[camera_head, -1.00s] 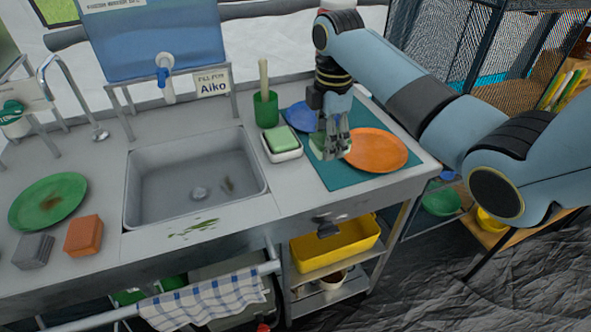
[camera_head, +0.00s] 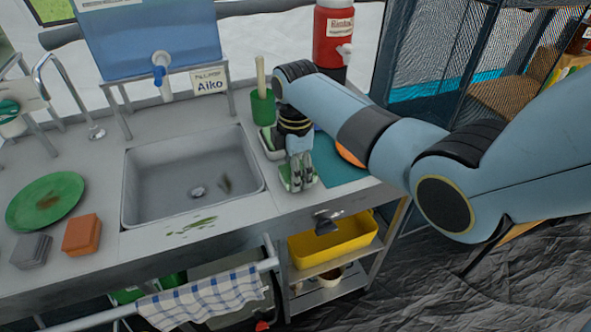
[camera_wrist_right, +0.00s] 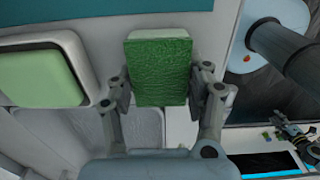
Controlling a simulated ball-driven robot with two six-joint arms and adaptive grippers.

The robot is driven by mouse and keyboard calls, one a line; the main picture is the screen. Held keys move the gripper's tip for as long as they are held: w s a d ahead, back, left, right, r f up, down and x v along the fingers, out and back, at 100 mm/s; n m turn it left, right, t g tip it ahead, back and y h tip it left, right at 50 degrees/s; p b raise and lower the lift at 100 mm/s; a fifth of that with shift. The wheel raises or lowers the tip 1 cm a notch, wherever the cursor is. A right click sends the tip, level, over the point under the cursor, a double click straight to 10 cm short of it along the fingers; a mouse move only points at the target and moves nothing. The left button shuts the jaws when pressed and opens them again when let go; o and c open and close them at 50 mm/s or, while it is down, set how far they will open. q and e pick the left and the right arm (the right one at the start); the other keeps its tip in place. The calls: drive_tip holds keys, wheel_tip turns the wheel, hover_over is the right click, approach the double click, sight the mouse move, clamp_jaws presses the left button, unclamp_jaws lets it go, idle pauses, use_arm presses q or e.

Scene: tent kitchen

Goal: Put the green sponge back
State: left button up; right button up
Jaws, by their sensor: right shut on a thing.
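My right gripper (camera_head: 298,181) is shut on the green sponge, which shows clearly in the right wrist view (camera_wrist_right: 161,76) as a textured green block with a paler edge, held between both fingers. In the head view only slivers of the sponge (camera_head: 286,175) show around the fingers, low over the counter right of the sink. I cannot tell whether it touches the counter. A white dish (camera_head: 270,153) with a light green block in it is just behind, partly hidden by my arm. The dish also shows at the left in the right wrist view (camera_wrist_right: 22,36). My left gripper is out of view.
The sink (camera_head: 140,205) is left of my right gripper. A teal mat (camera_head: 338,172) and mostly hidden orange plate (camera_head: 347,152) lie to the right. A green cup (camera_head: 263,108) stands behind. A green plate (camera_head: 45,201), orange block (camera_head: 81,235) and grey block (camera_head: 31,251) are far left.

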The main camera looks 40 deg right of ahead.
drive_tip(key=o, duration=1.1)
drive_tip(key=shift+f, duration=0.15)
wheel_tip(320, 180, up, 12)
drive_tip(key=shift+r, duration=0.2)
